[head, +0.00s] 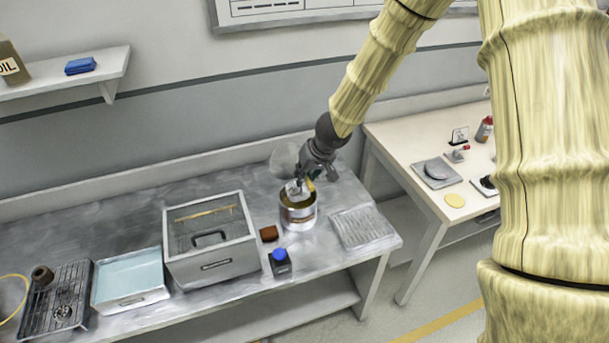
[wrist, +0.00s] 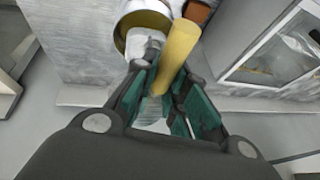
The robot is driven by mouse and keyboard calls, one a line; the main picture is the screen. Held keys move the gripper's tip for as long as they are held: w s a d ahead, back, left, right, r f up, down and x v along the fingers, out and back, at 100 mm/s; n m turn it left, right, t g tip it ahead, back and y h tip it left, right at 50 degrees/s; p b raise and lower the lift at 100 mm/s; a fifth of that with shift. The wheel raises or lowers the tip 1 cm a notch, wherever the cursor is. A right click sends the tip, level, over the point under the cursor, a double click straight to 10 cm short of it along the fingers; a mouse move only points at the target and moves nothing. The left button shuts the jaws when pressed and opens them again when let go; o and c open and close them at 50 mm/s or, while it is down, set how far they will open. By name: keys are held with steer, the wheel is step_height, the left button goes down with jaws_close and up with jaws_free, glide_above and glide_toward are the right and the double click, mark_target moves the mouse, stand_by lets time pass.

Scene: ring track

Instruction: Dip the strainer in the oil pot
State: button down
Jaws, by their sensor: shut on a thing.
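The oil pot (head: 298,217), a round metal can with a brassy rim, stands on the grey bench. The pot (wrist: 130,28) also shows at the top of the wrist view. My gripper (head: 304,184) is just above its mouth, pointing down. It is shut on a yellow handle (wrist: 177,52), which I take to be the strainer's; the handle passes between the green finger pads. A whitish piece (head: 293,188) is beside the fingers at the pot's mouth. Whether it is part of the strainer, and whether anything is inside the pot, I cannot tell.
A grey lidded box (head: 212,270) stands left of the pot. A brown block (head: 269,233) and a blue-capped bottle (head: 280,264) sit close by. A ribbed tray (head: 362,228) lies right. A pale disc (head: 283,160) is behind my gripper. A second table (head: 405,145) stands right.

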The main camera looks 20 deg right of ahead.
step_height(320, 180, down, 11)
steer(key=b, duration=1)
stand_by(0.5)
steer(key=shift+f, duration=0.1)
stand_by(0.6)
steer(key=shift+r+p, duration=6.05)
steer(key=shift+r, duration=0.35)
steer(key=shift+r+p, duration=1.75)
steer(key=shift+r, duration=0.25)
